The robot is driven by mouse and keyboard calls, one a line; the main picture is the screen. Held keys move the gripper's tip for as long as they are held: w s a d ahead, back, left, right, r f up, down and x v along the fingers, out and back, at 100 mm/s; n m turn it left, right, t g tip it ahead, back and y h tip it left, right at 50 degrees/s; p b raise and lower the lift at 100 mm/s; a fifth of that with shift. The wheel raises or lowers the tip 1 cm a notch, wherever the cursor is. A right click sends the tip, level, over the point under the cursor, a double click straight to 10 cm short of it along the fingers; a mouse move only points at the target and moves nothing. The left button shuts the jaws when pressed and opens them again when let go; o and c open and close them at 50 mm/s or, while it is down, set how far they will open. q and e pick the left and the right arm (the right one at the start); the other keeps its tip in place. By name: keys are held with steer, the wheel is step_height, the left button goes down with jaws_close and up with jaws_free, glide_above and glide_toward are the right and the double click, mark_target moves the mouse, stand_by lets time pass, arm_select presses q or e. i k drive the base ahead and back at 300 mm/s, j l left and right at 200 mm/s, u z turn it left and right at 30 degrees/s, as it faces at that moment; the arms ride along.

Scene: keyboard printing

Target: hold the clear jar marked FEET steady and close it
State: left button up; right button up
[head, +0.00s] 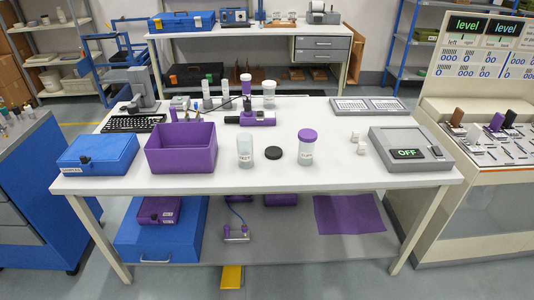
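A clear jar (245,152) stands upright and without a lid near the front middle of the white table (350,178); its small dark label looks like FEET but is hard to read. A round black lid (275,153) lies flat on the table just right of it, apart from it. A second clear jar (306,153) with a purple lid (308,135) on it stands further right; I cannot read its label for sure. Neither of my grippers is in view.
A purple open box (181,160) and a blue case (97,153) stand left of the jars. A grey device reading OFF (410,151) is at the right. Several bottles, a purple tool (250,118) and a keyboard (134,123) are behind. The table front is clear.

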mark_target(245, 151)
steer(key=i+j+z, duration=0.2)
steer(key=i+j, duration=0.3)
steer(key=i+j+z, duration=0.15)
steer(key=i+j, duration=0.25)
steer(key=j, duration=0.25)
